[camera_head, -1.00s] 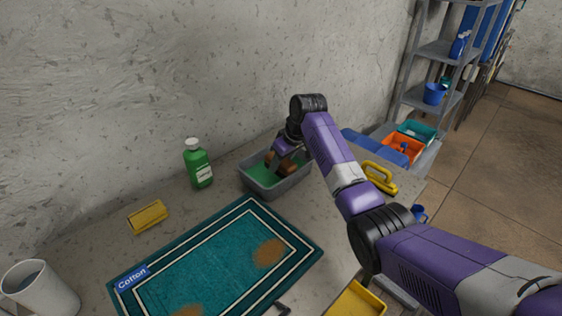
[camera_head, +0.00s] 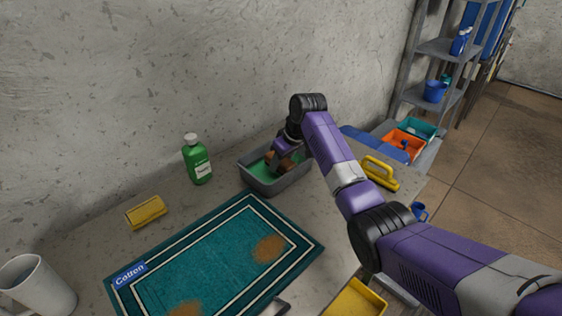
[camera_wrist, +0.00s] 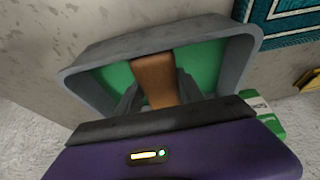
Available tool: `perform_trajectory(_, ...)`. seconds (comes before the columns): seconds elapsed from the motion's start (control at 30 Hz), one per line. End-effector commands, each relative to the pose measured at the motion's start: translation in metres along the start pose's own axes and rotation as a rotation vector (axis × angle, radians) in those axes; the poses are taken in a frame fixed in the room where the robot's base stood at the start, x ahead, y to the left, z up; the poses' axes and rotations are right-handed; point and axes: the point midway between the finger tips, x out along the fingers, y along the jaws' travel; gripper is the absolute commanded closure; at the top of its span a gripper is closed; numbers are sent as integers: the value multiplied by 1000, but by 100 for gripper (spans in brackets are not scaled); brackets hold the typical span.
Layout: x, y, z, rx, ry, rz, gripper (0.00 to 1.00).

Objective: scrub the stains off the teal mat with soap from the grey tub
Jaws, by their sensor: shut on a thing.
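My gripper (camera_head: 279,158) is shut on a brown block-like scrubber (camera_head: 283,163) and holds it inside the grey tub (camera_head: 277,189). The tub holds green liquid (camera_head: 256,173). In the wrist view the brown scrubber (camera_wrist: 155,80) stands between my two fingers over the green liquid (camera_wrist: 205,62), within the walls of the tub (camera_wrist: 110,48). The scrubber's lower end is hard to make out. The teal mat (camera_head: 205,262), labelled "Cotton", lies flat in front of the tub. It has a brown stain (camera_head: 267,249) at right and another (camera_head: 186,309) at the bottom edge of view.
A green bottle (camera_head: 198,163) stands left of the tub. A yellow sponge (camera_head: 146,212) and a white mug (camera_head: 37,287) are at left. A yellow-handled tool (camera_head: 380,173) lies right of my arm, and a yellow tray (camera_head: 356,301) is at the front. Shelves stand at back right.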

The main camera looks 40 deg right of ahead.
Motion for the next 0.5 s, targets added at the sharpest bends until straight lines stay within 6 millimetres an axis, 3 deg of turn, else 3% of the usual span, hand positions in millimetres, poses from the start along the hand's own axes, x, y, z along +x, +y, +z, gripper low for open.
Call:
perform_trajectory(0.23, -4, 1, 0, 2, -4, 0, 100)
perform_trajectory(0.5, -31, 0, -12, 1, -1, 1, 100)
